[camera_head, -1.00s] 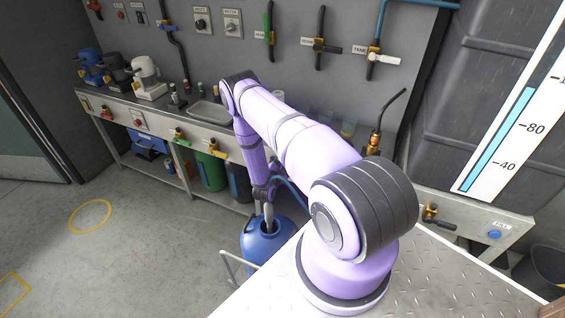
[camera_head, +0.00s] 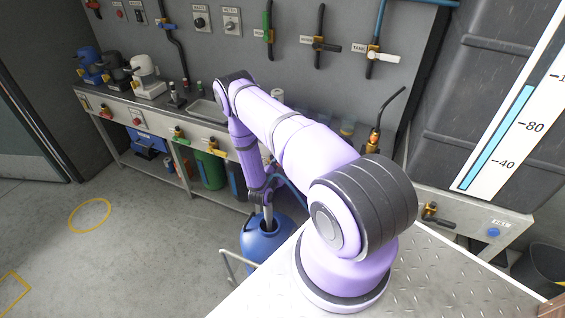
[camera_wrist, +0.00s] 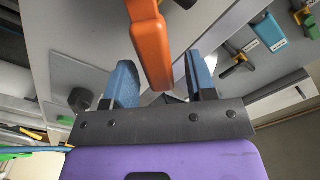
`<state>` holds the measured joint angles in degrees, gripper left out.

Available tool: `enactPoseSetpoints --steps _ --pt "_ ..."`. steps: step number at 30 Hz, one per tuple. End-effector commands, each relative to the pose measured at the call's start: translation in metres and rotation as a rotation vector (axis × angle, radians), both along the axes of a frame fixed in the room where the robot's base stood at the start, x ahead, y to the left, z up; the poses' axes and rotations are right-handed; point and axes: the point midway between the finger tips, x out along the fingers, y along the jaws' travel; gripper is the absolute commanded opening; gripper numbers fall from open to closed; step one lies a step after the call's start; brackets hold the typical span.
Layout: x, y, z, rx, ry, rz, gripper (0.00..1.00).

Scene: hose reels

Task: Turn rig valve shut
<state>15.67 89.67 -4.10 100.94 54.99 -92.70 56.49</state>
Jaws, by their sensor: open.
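In the wrist view an orange lever handle (camera_wrist: 150,48) reaches down from the top between the two blue finger pads of my gripper (camera_wrist: 160,82). My gripper is open, with a gap on the left side of the handle; I cannot tell whether the right pad touches it. The handle's mount is mostly out of the picture, and no rig label is readable, so I cannot confirm that it is the rig valve. In the head view my arm reaches down past the bench front, and my fingertips cannot be made out.
A blue drum (camera_head: 262,243) stands below my forearm. The steel bench (camera_head: 120,108) carries red, green (camera_head: 178,134) and orange (camera_head: 216,148) handled valves on its front. More valves hang on the grey wall (camera_head: 285,60). The floor at left is clear.

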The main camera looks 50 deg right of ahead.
Motion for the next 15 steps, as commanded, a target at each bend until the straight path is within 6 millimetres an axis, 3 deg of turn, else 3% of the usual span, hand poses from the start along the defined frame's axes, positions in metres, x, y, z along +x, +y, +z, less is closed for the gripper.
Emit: enactPoseSetpoints --steps 6,15 --pt "-0.011 0.032 -0.001 0.001 0.001 0.003 0.51" --pt "-0.016 0.048 0.000 0.000 0.001 0.001 0.51"
